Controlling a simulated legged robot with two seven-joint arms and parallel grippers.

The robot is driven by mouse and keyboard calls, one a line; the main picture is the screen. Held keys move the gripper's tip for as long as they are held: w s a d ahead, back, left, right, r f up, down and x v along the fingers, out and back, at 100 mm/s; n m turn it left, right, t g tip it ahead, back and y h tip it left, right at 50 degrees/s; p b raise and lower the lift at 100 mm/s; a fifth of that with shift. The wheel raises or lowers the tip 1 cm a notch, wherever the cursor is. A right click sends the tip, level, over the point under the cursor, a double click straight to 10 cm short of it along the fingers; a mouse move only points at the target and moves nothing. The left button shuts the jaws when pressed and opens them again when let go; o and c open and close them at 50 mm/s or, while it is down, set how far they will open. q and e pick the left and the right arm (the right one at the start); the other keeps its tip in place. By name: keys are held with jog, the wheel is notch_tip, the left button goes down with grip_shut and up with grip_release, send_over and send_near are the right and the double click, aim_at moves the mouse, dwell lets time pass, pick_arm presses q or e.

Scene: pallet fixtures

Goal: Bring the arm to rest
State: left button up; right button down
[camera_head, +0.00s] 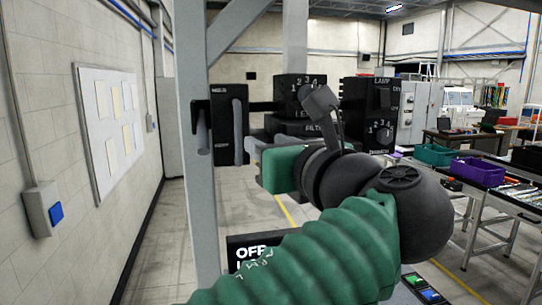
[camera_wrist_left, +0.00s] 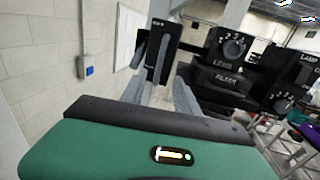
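My left arm, with a ribbed green sleeve and dark joints, comes up from the bottom of the head view and covers the middle. My left gripper (camera_head: 252,148) is in front of the black control boxes, partly hidden by its green body. In the left wrist view, the two grey fingers of the left gripper (camera_wrist_left: 160,88) stand apart with nothing between them. My right gripper is in neither view.
A grey post (camera_head: 199,200) stands close on the left. Dial boxes marked LENS (camera_head: 300,92) and LAMP (camera_head: 368,97) sit behind my arm. An OFF panel (camera_head: 245,249) is below. Tables with a purple bin (camera_head: 476,171) are at right; the floor at left is clear.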

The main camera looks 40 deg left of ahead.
pick_arm(q)
jog(key=shift+d, duration=0.15)
jog(key=shift+s+a, duration=0.1)
jog(key=shift+a, duration=0.15)
jog(key=w+d+f+n+g+h+b, duration=0.1)
jog(key=w+f+h, duration=0.2)
jog(key=f, duration=0.9)
jog(key=w+d+f+n+h+b, duration=0.1)
jog(key=w+d+f+h, duration=0.1)
jog(key=f, duration=0.9)
jog(key=w+d+f+n+g+h+b, duration=0.1)
jog(key=w+f+n+h+b, duration=0.15)
jog(key=f, duration=0.95)
jog(key=s+d+f+n+g+h+b, duration=0.1)
jog(key=s+f+n, duration=0.4)
jog(key=f, duration=0.6)
jog(key=s+d+f+n+g+h+b, duration=0.1)
jog(key=s+f+n+h, duration=0.3)
jog(key=f+n, duration=0.4)
jog(key=s+d+f+n+g+h+b, duration=0.1)
jog(key=s+f+n, duration=0.4)
jog(key=f, duration=0.9)
jog(key=shift+s+d+f+n+g+h, duration=0.35)
jog(key=shift+d+n+g+h, duration=0.3)
jog(key=shift+d+h, duration=0.5)
